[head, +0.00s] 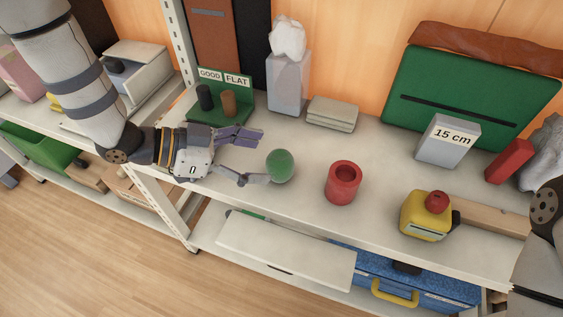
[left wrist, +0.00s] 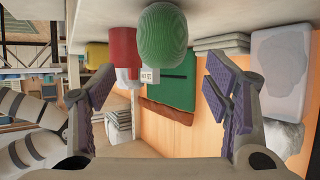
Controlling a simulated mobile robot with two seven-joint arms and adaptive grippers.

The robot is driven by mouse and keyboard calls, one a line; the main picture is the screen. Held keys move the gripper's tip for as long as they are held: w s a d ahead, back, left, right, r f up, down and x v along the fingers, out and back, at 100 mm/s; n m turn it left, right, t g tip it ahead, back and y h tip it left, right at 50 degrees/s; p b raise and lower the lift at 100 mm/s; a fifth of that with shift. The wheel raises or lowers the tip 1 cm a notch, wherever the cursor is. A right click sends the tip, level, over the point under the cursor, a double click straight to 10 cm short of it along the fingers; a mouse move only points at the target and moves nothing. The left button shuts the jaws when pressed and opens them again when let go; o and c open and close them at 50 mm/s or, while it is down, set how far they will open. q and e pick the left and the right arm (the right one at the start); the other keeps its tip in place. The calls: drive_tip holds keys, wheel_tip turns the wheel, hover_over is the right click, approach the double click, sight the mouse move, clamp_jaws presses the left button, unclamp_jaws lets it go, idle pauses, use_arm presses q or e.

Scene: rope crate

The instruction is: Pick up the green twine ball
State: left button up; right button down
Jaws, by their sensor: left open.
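The green twine ball (head: 280,166) rests on the shelf top, left of a red cup (head: 343,182). My left gripper (head: 250,157) is open, its fingers pointing right towards the ball, with the ball just beyond the fingertips. In the left wrist view the ball (left wrist: 163,36) shows ribbed and green, ahead of and between the open, purple-padded fingers of the gripper (left wrist: 158,92). No contact with the ball shows. My right arm comes in at the right edge of the head view, but its gripper is out of view.
A green stand (head: 222,110) marked GOOD and FLAT holds two small cylinders behind my left gripper. A yellow tape measure (head: 427,217) and a 15 cm block (head: 447,141) are to the right.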

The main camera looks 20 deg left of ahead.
sight(280, 155)
use_arm(q)
drive_tip(key=x, duration=0.5)
drive_tip(key=shift+w+d+b, duration=0.25)
drive_tip(key=shift+w+b, duration=0.05)
drive_tip(key=shift+b, duration=0.05)
drive_tip(key=c, duration=1.5)
use_arm(e)
drive_tip(key=shift+s+a+f, duration=0.1)
drive_tip(key=shift+s+f, duration=0.15)
drive_tip(key=shift+f, duration=0.15)
use_arm(q)
drive_tip(key=shift+r, duration=0.1)
